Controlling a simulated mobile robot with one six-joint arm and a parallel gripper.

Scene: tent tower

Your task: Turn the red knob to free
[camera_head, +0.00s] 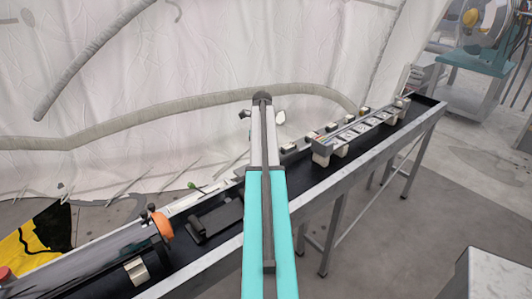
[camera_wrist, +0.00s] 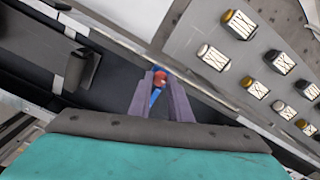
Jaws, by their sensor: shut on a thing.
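A small red knob (camera_wrist: 160,78) with blue parts above and below it shows in the wrist view, between the tips of my gripper (camera_wrist: 163,84). The two purple-grey fingers are shut on the knob, one on each side. The fingers hide parts of its sides, and I cannot tell which way the knob is set. In the head view my teal arm reaches over the long dark bench and hides the knob and the fingertips.
The narrow black bench (camera_head: 425,103) runs diagonally. A grey panel with several pale blocks (camera_head: 360,131) stands to the right, and a dark block (camera_head: 215,219) lies to the left. An orange-capped cylinder (camera_head: 161,225) is at lower left. White tent fabric hangs behind.

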